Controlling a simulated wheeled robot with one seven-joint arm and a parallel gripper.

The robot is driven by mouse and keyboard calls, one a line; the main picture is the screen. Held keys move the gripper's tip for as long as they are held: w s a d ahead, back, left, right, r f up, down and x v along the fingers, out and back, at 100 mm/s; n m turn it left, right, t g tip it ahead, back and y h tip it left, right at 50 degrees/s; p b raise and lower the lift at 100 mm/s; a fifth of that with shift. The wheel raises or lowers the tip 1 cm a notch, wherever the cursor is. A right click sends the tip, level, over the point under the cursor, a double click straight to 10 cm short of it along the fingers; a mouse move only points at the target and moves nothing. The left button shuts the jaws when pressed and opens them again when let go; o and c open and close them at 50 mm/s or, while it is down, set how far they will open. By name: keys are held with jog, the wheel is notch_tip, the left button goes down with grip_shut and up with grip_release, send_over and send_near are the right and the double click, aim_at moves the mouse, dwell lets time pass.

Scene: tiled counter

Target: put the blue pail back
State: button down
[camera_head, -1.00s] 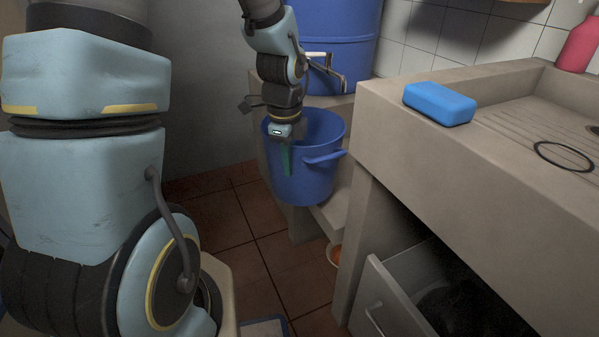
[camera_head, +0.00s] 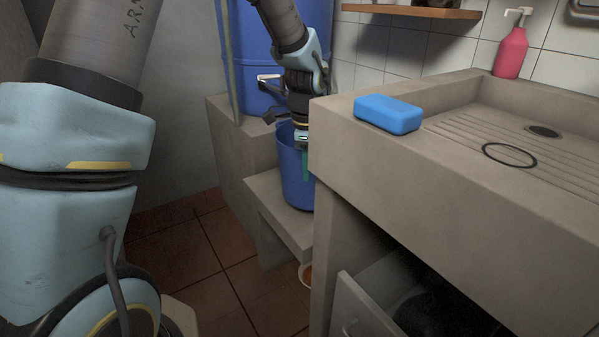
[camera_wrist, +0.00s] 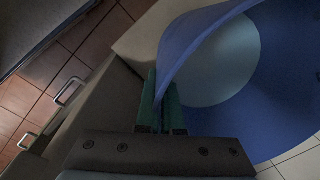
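The blue pail (camera_head: 290,178) is upright at the low concrete step below the big blue barrel; I cannot tell whether its base touches the step. The counter edge hides its right side. My gripper (camera_head: 306,163) reaches down at the pail's rim, with its green fingers partly hidden. In the wrist view, the green fingers (camera_wrist: 161,112) are closed on the rim, with the pail wall (camera_wrist: 185,50) between them and the pail's inside (camera_wrist: 222,65) to the right.
The low step (camera_head: 270,212) stands below a higher ledge with the blue barrel (camera_head: 253,60) and its tap (camera_head: 268,79). The counter (camera_head: 400,175) at right carries a blue sponge (camera_head: 388,114), a black ring (camera_head: 509,155) and a pink bottle (camera_head: 511,52). A drawer (camera_head: 360,312) stands open below.

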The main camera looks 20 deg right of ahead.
aim_at(309, 189)
jog(key=shift+w+d, duration=0.1)
jog(key=shift+d, duration=0.4)
jog(key=shift+a+f+b, duration=0.1)
jog(key=shift+f+b, duration=0.4)
jog(key=shift+f, duration=1.2)
jog(key=c, duration=1.4)
grip_release()
jog(key=shift+a+f, duration=0.1)
jog(key=shift+f, duration=0.05)
jog(key=o, duration=0.3)
jog(key=shift+o, duration=0.2)
notch_tip(309, 189, up, 12)
jog(key=s+p, duration=0.1)
jog(key=p, duration=0.1)
jog(key=shift+a, duration=0.3)
